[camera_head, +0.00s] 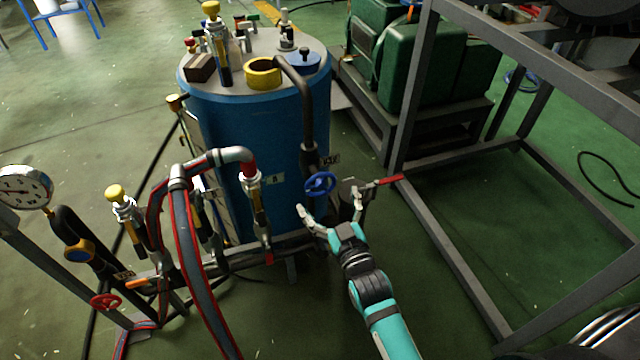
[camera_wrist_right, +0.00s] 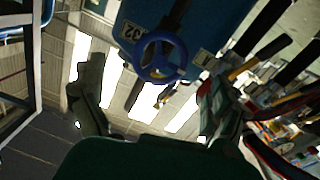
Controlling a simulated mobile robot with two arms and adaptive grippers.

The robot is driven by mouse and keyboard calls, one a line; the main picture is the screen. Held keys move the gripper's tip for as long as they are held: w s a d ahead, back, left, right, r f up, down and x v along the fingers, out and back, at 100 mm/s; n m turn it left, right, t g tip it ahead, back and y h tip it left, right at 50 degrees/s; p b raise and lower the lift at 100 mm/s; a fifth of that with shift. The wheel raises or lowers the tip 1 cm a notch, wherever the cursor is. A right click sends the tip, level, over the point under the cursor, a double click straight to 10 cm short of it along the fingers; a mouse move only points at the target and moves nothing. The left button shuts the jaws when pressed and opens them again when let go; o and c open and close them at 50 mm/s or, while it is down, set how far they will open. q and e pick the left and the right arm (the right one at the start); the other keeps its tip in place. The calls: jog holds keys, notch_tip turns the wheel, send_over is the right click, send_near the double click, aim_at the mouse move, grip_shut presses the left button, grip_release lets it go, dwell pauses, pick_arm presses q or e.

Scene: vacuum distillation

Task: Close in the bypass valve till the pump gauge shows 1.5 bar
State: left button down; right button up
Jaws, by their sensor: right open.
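A blue valve handwheel (camera_head: 320,184) sits on a dark vertical pipe in front of the blue tank. It also shows in the right wrist view (camera_wrist_right: 160,58), between and beyond the fingers, beside a label with "32" on it. My right gripper (camera_head: 330,206) is open and empty, just in front of and below the wheel, fingers spread to either side and apart from it. In the right wrist view its fingers (camera_wrist_right: 152,100) stand left and right. A round white gauge (camera_head: 24,187) is at the far left; its reading is too small to tell. My left gripper is not in view.
The blue tank (camera_head: 245,140) carries several fittings on top. A red-handled lever (camera_head: 388,180) lies close to the right finger. A red handwheel (camera_head: 105,301), hoses and pipes crowd the left. A grey frame (camera_head: 440,240) and green machine (camera_head: 430,75) stand right.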

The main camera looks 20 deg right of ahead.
aim_at(322, 186)
jog(key=w, duration=0.6)
jog(key=shift+w+a+b, duration=0.1)
jog(key=shift+w+b, duration=0.2)
jog(key=shift+b, duration=0.05)
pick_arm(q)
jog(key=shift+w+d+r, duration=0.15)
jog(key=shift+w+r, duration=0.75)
pick_arm(e)
jog(key=c, duration=1.2)
